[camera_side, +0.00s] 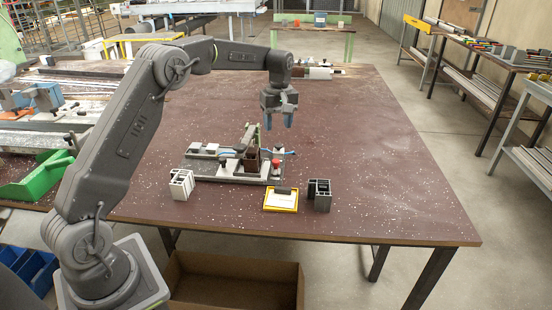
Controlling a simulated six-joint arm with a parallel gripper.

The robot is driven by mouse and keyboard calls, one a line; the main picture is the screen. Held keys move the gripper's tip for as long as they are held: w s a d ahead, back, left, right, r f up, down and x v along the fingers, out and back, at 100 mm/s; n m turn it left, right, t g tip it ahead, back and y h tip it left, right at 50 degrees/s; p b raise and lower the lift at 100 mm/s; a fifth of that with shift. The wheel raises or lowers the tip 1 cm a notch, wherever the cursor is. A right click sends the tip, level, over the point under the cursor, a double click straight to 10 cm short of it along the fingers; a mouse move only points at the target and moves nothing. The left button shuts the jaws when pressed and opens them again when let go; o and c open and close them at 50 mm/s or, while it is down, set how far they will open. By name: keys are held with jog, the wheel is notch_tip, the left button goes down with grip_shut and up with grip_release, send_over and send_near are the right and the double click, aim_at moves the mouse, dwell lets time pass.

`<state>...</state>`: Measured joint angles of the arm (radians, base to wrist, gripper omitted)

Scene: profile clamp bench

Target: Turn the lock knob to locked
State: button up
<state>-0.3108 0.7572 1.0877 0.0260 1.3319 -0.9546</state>
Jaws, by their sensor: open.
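The clamp fixture (215,173) sits near the middle of the brown table (380,160), with a light base plate and a brown block (252,160) standing in it. Several small dark knobs and a small red part (277,163) show on it. I cannot tell which is the lock knob or how it is turned. My gripper (279,122) points down with blue fingertips apart and nothing between them. It hangs above the fixture's right end, clear of it.
A pale profile piece (181,184) stands left of the fixture. A yellow-framed card (281,201) and a dark profile piece (321,195) are in front and to the right. A green tray (38,177) lies at the left. The table's right side is clear.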

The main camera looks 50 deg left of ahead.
aim_at(276, 161)
jog(key=f, duration=1.2)
jog(key=shift+s+a+f, duration=0.1)
jog(key=shift+s+f, duration=0.15)
jog(key=shift+s, duration=0.05)
jog(key=c, duration=0.9)
